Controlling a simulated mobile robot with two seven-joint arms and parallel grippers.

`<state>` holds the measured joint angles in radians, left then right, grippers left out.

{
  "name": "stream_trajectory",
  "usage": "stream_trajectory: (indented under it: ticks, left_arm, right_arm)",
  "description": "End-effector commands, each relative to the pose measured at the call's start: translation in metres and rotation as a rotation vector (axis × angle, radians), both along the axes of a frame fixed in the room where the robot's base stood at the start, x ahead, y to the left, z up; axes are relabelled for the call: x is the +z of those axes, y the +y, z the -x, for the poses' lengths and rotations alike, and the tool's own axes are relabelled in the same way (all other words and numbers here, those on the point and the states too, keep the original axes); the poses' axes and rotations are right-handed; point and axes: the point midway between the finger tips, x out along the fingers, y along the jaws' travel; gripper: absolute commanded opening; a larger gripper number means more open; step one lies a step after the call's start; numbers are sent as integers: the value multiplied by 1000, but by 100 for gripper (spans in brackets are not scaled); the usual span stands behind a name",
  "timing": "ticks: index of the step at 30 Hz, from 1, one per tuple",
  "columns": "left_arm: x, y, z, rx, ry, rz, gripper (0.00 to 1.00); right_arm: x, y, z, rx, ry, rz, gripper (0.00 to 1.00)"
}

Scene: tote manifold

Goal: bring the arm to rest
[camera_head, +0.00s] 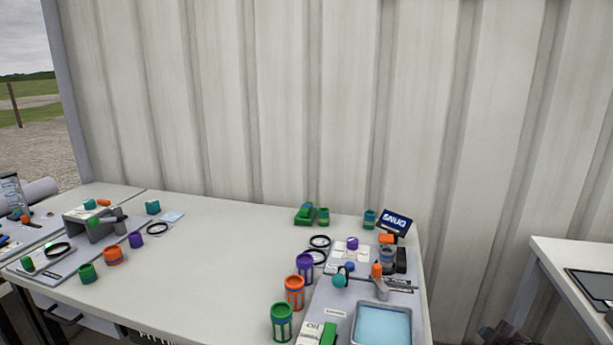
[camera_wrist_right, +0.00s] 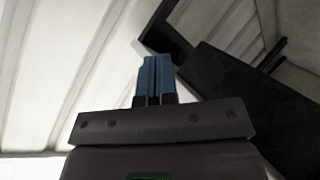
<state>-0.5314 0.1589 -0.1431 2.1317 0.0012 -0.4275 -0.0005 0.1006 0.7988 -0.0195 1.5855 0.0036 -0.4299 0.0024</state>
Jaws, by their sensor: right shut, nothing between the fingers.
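My right gripper (camera_wrist_right: 155,80) shows in the right wrist view. Its two blue fingers are shut together with nothing between them. It points up towards pale ribbed panels, and nothing touches the fingertips. In the head view only a dark, unclear shape (camera_head: 502,334) shows at the bottom edge, right of the table. My left gripper is not in view.
A white worktable (camera_head: 220,255) carries green, orange and purple canisters, black rings, a grey bracket (camera_head: 95,212) and a blue tray (camera_head: 383,325). A second table (camera_head: 572,262) stands at the right, with a gap between. A ribbed wall (camera_head: 300,100) rises behind.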

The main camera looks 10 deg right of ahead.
Motion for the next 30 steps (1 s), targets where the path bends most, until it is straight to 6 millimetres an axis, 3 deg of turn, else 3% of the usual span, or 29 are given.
stream_trajectory:
  ticks: [6, 13, 18, 21, 28, 30]
  left_arm:
    - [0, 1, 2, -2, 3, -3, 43]
    - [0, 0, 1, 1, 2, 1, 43]
    - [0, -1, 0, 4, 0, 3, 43]
    - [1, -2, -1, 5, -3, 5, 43]
    - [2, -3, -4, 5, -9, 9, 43]
    - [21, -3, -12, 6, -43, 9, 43]
  right_arm:
    - [-62, 78, 71, 24, 64, -157, 0]
    - [-97, 176, 165, 3, 112, -376, 0]
    - [-94, 232, 218, -44, 117, -516, 0]
    - [-87, 253, 238, -73, 113, -576, 0]
    - [-66, 288, 273, -147, 93, -685, 0]
    - [-52, 285, 267, -136, 70, -681, 0]
